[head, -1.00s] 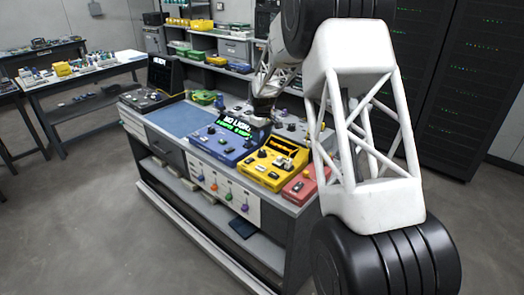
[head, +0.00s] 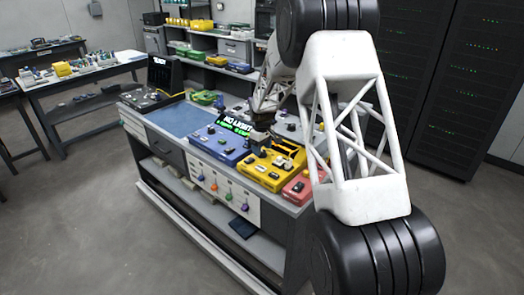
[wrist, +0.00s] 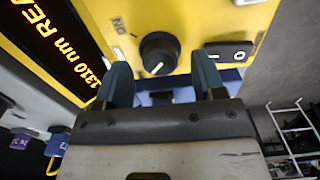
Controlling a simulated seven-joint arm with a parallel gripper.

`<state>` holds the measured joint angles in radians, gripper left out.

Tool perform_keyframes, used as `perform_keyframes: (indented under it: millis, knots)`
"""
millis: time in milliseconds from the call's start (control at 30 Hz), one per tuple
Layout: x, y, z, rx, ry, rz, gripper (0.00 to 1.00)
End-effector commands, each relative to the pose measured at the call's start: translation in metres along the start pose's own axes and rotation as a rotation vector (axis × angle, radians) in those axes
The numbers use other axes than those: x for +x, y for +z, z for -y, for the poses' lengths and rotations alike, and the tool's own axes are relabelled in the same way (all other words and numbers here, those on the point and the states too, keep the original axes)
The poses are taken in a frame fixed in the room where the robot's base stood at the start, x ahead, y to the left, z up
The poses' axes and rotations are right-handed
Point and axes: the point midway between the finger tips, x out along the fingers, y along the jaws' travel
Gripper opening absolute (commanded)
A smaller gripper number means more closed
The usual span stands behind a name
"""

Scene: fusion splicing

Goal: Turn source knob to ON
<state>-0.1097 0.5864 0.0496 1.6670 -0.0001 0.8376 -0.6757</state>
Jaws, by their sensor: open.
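The yellow box (wrist: 185,20) is the source unit; it also shows on the bench in the head view (head: 258,176). Its black round knob (wrist: 158,53) has a white pointer mark that points toward the bottom of the wrist view, away from the "ON" label (wrist: 119,25) at upper left. My gripper (wrist: 161,72) is open, with one dark finger on each side of the knob in the wrist view. I cannot tell whether either finger touches it. In the head view my gripper (head: 260,135) is over the yellow box and hides part of it.
A black-and-white rocker switch (wrist: 228,52) sits right of the knob. An amber display (wrist: 75,45) reads "1310 nm REA", cut off. A blue box (head: 215,145) stands left of the yellow box, a red box (head: 298,189) right. A blue mat (head: 183,119) lies bare farther left.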

Motion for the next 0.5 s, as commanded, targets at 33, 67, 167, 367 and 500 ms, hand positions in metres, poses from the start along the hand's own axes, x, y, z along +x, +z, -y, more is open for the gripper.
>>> perform_keyframes:
  millis: [33, 67, 167, 367, 500]
  knots:
    - [0.0047, 0.0001, 0.0001, 0.0, -0.001, 0.001, 0.63]
    - [0.0067, 0.0002, 0.0001, 0.0, -0.001, 0.001, 0.63]
    - [0.0109, 0.0002, 0.0002, 0.0, -0.001, 0.001, 0.63]
    - [0.0126, 0.0002, 0.0002, 0.0, 0.0, 0.001, 0.63]
    - [0.0125, 0.0003, 0.0002, 0.0, -0.001, 0.001, 0.61]
